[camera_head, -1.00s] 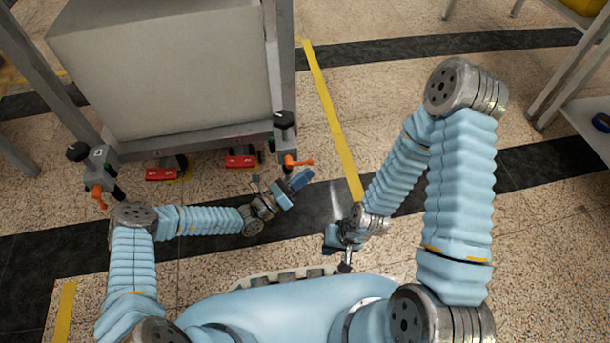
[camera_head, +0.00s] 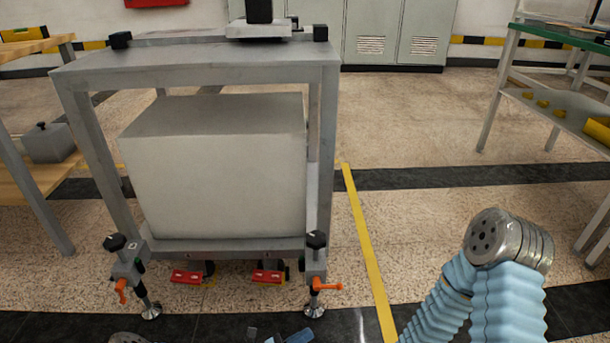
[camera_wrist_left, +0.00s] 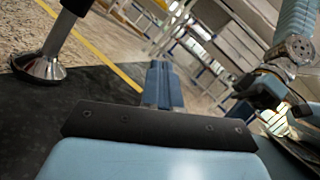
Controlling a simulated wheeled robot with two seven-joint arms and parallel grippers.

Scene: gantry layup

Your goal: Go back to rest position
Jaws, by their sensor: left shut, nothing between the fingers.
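My left gripper (camera_head: 296,337) shows only as a blue tip at the bottom edge of the head view, in front of the metal stand. In the left wrist view its two blue fingers (camera_wrist_left: 163,86) are together with nothing between them, above the dark floor. My right arm (camera_head: 490,290) stands bent at the lower right of the head view; its gripper is out of that view. A dark end part of the right arm (camera_wrist_left: 264,92) shows at the right of the left wrist view, but its fingers cannot be made out.
A grey metal stand (camera_head: 200,68) with a large grey box (camera_head: 220,170) is ahead. It has levelling feet (camera_head: 315,302) and orange-handled clamps near my left gripper. A green-topped table (camera_head: 560,36) is at right, a wooden bench (camera_head: 40,182) at left. Floor between stand and right table is clear.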

